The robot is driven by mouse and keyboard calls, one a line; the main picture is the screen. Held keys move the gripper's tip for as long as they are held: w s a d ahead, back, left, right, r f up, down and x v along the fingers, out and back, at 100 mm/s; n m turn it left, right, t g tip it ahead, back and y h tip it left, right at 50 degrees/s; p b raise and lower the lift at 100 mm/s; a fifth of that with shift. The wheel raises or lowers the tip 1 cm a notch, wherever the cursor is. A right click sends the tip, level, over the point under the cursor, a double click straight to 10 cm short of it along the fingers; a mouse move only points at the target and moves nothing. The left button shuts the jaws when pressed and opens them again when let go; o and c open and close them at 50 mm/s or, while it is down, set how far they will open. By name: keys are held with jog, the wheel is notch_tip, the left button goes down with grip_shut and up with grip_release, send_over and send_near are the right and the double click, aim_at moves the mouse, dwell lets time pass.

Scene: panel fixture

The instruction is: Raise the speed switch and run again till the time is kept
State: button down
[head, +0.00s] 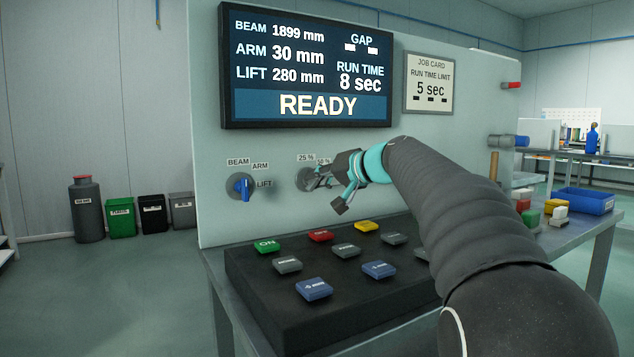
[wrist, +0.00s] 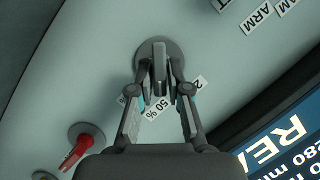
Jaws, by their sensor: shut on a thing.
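The speed switch (head: 302,179) is a round grey dial on the upright panel, with 25 % and 50 % labels by it. My gripper (head: 322,181) is at it and covers much of it in the head view. In the wrist view the switch's round plate (wrist: 149,50) shows behind my gripper (wrist: 160,85), whose fingers are shut on the knob. The knob's exact setting is hard to tell. The display (head: 305,70) reads READY, run time 8 sec, beam 1899 mm, arm 30 mm, lift 280 mm. The job card (head: 429,82) gives a run time limit of 5 sec.
A blue BEAM/ARM/LIFT selector (head: 243,187) is left of the switch. Below lies a black console (head: 262,295) with a green ON button (head: 267,246), a red button (head: 320,236) and several others. A red-handled switch (wrist: 76,152) shows in the wrist view.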

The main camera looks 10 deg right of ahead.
dwell(0.3)
jog(key=c, duration=1.2)
grip_release()
jog(key=v, duration=1.2)
jog(key=shift+f, duration=0.1)
